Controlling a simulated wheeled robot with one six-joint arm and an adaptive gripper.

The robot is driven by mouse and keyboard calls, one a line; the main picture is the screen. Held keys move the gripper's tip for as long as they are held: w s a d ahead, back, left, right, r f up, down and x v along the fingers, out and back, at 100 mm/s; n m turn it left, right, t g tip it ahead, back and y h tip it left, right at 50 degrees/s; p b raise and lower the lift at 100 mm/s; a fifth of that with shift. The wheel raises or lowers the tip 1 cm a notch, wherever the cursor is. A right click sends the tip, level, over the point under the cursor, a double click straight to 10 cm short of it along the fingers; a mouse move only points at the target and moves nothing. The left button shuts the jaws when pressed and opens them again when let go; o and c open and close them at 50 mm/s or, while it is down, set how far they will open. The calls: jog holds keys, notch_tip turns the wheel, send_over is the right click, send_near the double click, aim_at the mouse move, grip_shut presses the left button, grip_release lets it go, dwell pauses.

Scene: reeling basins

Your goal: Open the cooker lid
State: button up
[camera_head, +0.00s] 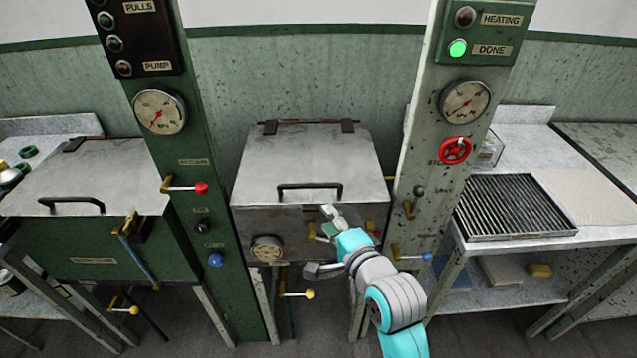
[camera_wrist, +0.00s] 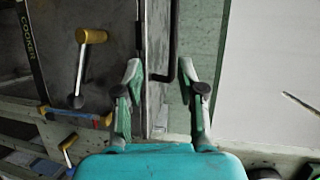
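The cooker is the middle box in the head view, with a grey steel lid (camera_head: 310,160) that lies shut on it. A black bar handle (camera_head: 310,187) is fixed near the lid's front edge, and part of it shows in the wrist view (camera_wrist: 172,45). My gripper (camera_head: 330,220) is in front of the cooker's front face, just below and right of the handle. In the wrist view my gripper (camera_wrist: 160,70) is open, with nothing held. The handle's bent end appears between the fingertips, nearer the right one; I cannot tell whether they touch.
A brass-ended lever (camera_wrist: 92,37) juts from the cooker's front. A green column (camera_head: 195,140) and a grey column (camera_head: 440,150) with a red valve wheel (camera_head: 455,151) flank the cooker. The grey column's green lamp (camera_head: 457,48) is lit. A second lidded basin (camera_head: 85,180) stands left.

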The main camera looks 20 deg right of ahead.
aim_at(312, 188)
jog(key=shift+m, duration=0.3)
jog(key=x, duration=0.4)
jog(key=r+x, duration=0.1)
jog(key=x, duration=0.3)
jog(key=r+x, duration=0.1)
jog(key=x, duration=0.3)
jog(key=shift+w+d, duration=0.15)
jog(key=shift+d, duration=0.15)
grip_shut()
